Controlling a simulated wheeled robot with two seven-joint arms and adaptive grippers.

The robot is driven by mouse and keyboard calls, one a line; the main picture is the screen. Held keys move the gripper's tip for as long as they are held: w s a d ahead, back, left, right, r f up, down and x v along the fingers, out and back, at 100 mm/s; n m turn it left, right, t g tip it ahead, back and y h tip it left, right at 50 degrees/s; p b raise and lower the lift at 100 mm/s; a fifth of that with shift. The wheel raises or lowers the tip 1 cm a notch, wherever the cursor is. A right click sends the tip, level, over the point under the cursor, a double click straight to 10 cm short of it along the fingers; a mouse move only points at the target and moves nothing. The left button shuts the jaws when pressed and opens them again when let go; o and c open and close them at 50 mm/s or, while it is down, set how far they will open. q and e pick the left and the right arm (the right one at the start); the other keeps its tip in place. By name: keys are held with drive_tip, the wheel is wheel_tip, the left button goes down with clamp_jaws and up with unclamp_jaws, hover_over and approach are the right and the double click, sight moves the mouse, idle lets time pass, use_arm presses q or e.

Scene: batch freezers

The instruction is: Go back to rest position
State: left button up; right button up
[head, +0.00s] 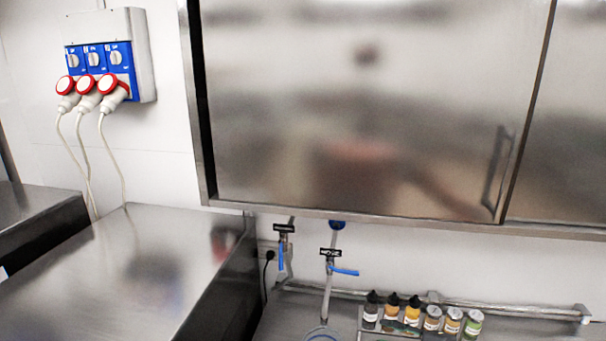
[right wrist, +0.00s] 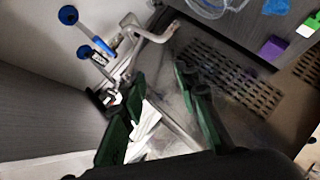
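My right gripper (right wrist: 160,80) shows in the right wrist view, with its two green fingers spread apart and nothing visibly held between them. A metal pipe and some white shapes show behind the gap; I cannot tell their distance. Neither gripper shows in the head view. My left gripper is out of view.
A steel wall cabinet (head: 360,110) fills the upper head view. Steel machine tops (head: 130,265) stand at left, below a socket box (head: 110,55) with three red plugs. Blue-handled taps (head: 343,271) and a rack of several small bottles (head: 413,309) are below the cabinet. A perforated grate (right wrist: 235,80) shows in the wrist view.

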drive_tip(key=s+d+f+m+g+h, duration=0.15)
drive_tip(key=s+f+m, duration=0.35)
drive_tip(key=f, duration=0.5)
drive_tip(key=s+d+f+m+h, duration=0.1)
drive_tip(key=s+f+m+h, duration=0.15)
drive_tip(key=s+f, duration=0.5)
drive_tip(key=s+d+f+m+g+h, duration=0.25)
drive_tip(key=s+f+m, duration=0.2)
drive_tip(key=s, duration=0.35)
drive_tip(key=s+d+f+m+g+h, duration=0.1)
drive_tip(key=s+d+f+m, duration=0.35)
drive_tip(key=s, duration=0.35)
drive_tip(key=s+d+f+m+g+h, duration=0.25)
drive_tip(key=s+f, duration=0.25)
drive_tip(key=s, duration=0.3)
wheel_tip(320, 180, down, 39)
drive_tip(key=s+a+y+b, duration=0.1)
drive_tip(key=b, duration=0.8)
use_arm(q)
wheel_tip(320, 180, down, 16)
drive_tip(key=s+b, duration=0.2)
drive_tip(key=b, duration=0.4)
drive_tip(key=shift+b, duration=0.35)
use_arm(e)
drive_tip(key=s+f+g, duration=0.2)
drive_tip(key=s+f, duration=1.8)
drive_tip(key=f, duration=0.4)
drive_tip(key=shift+a+f+n+y, duration=0.15)
drive_tip(key=shift+f+n+y, duration=0.1)
drive_tip(key=shift+n+y, duration=0.05)
